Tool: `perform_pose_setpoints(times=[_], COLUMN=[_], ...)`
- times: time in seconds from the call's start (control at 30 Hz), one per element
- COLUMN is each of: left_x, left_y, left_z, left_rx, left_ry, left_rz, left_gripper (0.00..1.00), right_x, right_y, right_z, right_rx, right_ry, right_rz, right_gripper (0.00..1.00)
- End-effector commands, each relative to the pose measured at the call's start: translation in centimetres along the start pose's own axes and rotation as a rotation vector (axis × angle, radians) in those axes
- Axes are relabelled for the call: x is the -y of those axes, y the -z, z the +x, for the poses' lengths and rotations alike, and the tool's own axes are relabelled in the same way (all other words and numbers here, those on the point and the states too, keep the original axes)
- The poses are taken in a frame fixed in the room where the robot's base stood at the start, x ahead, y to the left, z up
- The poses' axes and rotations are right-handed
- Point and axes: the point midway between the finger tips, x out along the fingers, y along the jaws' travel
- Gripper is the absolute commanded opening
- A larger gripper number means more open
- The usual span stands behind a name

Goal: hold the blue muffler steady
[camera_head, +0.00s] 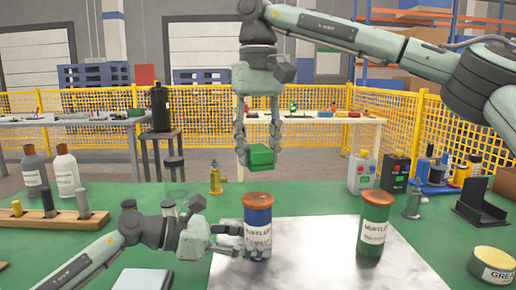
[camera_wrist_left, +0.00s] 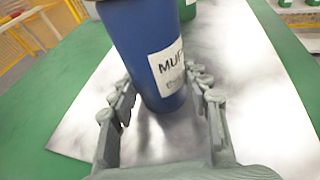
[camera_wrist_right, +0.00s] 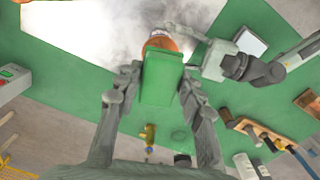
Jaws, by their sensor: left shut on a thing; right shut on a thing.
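The blue muffler (camera_head: 258,216), a blue can with an orange-brown top and a white label, stands upright on the pale metal plate (camera_head: 310,262). My left gripper (camera_head: 244,241) is shut on its lower part from the left. In the left wrist view the fingers (camera_wrist_left: 165,100) lie on either side of the blue muffler (camera_wrist_left: 145,48). My right gripper (camera_head: 258,143) points down above the muffler, shut on a green block (camera_head: 262,158). In the right wrist view the green block (camera_wrist_right: 161,80) partly covers the muffler's orange top (camera_wrist_right: 161,43); the block and the top look apart in the head view.
A green muffler (camera_head: 374,222) stands on the plate to the right. A wooden rack (camera_head: 60,219) and white bottle (camera_head: 67,174) are at left. A brass fitting (camera_head: 215,178) stands behind. A grease tin (camera_head: 493,265) is at front right. The plate between the mufflers is clear.

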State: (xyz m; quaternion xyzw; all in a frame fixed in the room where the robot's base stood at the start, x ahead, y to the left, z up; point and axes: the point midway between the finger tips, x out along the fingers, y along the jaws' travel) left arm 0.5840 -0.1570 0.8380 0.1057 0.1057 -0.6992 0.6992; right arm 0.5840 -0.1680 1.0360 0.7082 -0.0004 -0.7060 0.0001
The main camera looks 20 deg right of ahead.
Motion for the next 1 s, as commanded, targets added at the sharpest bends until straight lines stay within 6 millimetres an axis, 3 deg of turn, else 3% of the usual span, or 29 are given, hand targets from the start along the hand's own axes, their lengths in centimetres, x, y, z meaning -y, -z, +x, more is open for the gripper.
perform_pose_setpoints(times=[0.37, 0.7, 1.0], left_x=[0.0, 0.0, 0.0], left_y=[0.0, 0.0, 0.0], left_z=[0.0, 0.0, 0.0], left_rx=[-0.001, -0.001, 0.0], left_ry=[0.0, 0.0, 0.0], left_rz=[0.0, 0.0, 0.0], left_gripper=[0.31, 0.31, 0.31], right_x=[-0.1, -1.9, -1.9], right_y=[-0.1, -0.8, -0.8], right_z=[-0.1, -1.2, 0.8], right_rx=[0.001, 0.001, 0.002], right_ry=[0.001, 0.002, 0.0], right_rz=[-0.001, 0.0, -0.002], right_gripper=[0.15, 0.15, 0.15])
